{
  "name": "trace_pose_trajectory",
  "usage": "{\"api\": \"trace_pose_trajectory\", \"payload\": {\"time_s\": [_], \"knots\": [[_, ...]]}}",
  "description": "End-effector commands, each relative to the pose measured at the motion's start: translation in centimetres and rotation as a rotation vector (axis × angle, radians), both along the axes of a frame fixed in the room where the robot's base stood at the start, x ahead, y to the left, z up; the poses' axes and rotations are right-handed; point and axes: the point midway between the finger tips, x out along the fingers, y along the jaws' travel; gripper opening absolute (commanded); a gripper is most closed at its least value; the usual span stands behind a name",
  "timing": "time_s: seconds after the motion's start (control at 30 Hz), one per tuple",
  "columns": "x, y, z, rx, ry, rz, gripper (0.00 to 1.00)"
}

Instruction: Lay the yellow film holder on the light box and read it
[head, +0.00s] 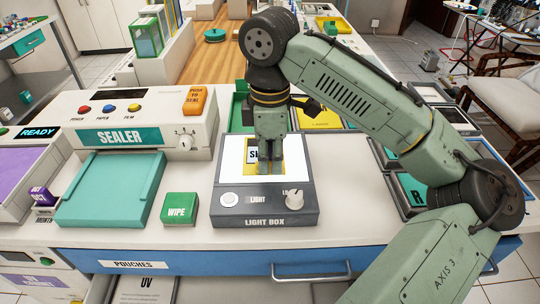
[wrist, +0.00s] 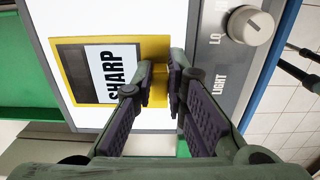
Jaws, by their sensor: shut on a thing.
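The yellow film holder (wrist: 152,48) lies flat over the lit white panel of the light box (head: 235,212). In the wrist view its window shows a dark strip and a white part with the word SHARP. In the head view only a yellow edge and part of the lettering (head: 252,156) show behind my fingers. My gripper (head: 270,168) points down over the panel and is shut on the holder's yellow end, nearest the knob; the fingers also show in the wrist view (wrist: 160,80). I cannot tell whether the holder touches the panel.
The light box has a round button (head: 229,199) and a knob (head: 293,197) at its front. A green WIPE block (head: 180,208) stands to its left, then the sealer (head: 120,125) with a teal plate. Dark trays lie to the right, partly behind my arm. A green tray is behind.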

Motion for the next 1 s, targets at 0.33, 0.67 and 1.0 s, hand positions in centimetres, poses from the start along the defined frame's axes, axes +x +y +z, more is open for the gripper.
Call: {"api": "trace_pose_trajectory", "payload": {"time_s": [0.33,0.67,1.0], "knots": [[0.0,0.0,0.0,0.000,-0.001,0.000,0.23],[0.0,0.0,0.0,0.001,0.000,0.000,0.36],[0.1,0.0,1.8,0.001,-0.002,-0.001,0.36]]}}
